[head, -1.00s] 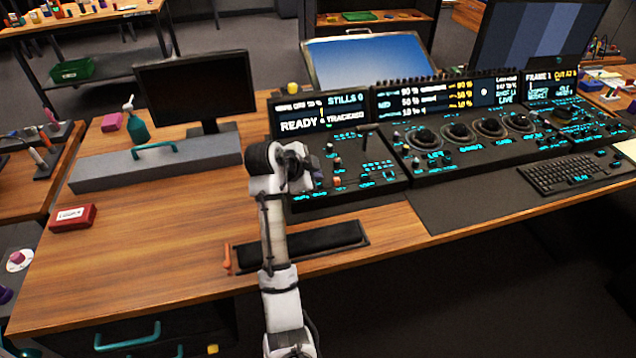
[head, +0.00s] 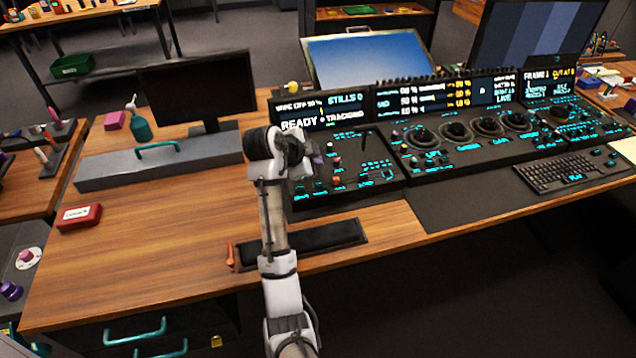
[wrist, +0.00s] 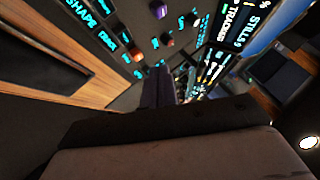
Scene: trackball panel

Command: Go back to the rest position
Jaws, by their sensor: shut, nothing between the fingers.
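My gripper (head: 304,160) is raised over the left part of the control panel (head: 350,165) in the head view. The arm hides some of the panel's left edge. In the wrist view the fingers (wrist: 158,86) are together, shut and empty, pointing toward the panel face with its knobs and cyan labels. I cannot tell how far the fingertips are from the panel surface. The panel's left screen (head: 318,114) shows a line starting with READY.
A red box (head: 79,216) lies at the desk's left. A black padded strip (head: 305,242) lies near the front edge, by my arm. The keyboard (head: 567,172) is at right. Wood between is clear.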

